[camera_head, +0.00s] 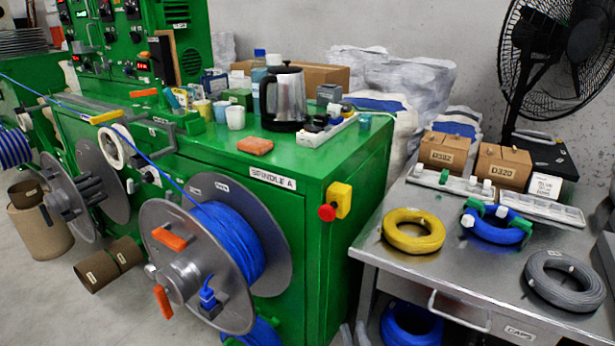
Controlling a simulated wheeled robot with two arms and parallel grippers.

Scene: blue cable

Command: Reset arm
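No whole gripper of mine shows clearly in the head view. Two small grey tips at the bottom edge, beside the table leg, may belong to my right gripper, but they are too cut off to tell. My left gripper is not in view. A blue cable coil (497,227) with green and white pieces on it lies on the metal table (462,268). Blue cable (236,238) is wound on the large grey spool of the green machine (305,212), and a blue strand runs up from it to the upper left. A blue plug (208,297) hangs at the spool's front.
A yellow coil (413,231) and a grey coil (564,280) flank the blue coil. Cardboard boxes (443,152), white trays and a black fan (556,60) stand behind. A kettle (284,98) and cups stand on the machine. The table's front middle is bare.

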